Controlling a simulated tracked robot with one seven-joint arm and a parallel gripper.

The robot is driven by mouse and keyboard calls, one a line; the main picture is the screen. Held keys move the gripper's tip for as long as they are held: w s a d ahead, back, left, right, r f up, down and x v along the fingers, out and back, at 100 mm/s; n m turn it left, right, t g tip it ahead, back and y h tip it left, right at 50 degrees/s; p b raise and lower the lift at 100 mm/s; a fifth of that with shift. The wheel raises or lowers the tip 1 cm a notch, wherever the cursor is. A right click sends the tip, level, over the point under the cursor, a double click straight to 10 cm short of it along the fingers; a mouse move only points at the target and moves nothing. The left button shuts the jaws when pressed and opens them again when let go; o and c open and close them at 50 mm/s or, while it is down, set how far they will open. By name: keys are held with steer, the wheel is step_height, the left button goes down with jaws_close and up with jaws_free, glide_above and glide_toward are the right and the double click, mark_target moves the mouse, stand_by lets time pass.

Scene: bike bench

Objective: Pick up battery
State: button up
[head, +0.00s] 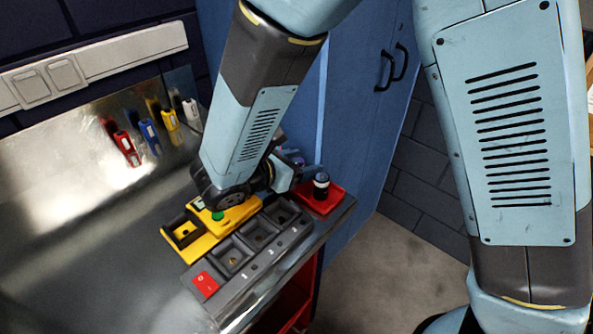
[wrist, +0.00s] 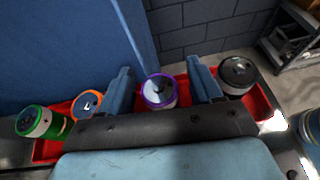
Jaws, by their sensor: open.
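In the wrist view, a battery with a purple ring (wrist: 160,91) stands upright between the two fingers of my gripper (wrist: 158,70). The fingers are apart, one on each side of it, and I cannot tell whether either touches it. A battery with an orange ring (wrist: 87,105) is just left of the left finger. A green and white battery (wrist: 43,123) is at the far left. A dark battery (wrist: 237,75) is right of the right finger; it also shows in the head view (head: 321,186). In the head view my arm mostly hides the gripper and the other batteries.
The batteries are at a red tray (head: 329,201) on the bench's right end. A grey block with square wells (head: 222,285) and a yellow block (head: 203,246) lie in front of it. A blue cabinet (head: 355,95) stands close behind. The bench's left side (head: 90,250) is clear.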

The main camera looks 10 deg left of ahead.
steer(key=shift+w+d+f, duration=0.1)
steer(key=shift+w, duration=0.05)
steer(key=c, duration=1.1)
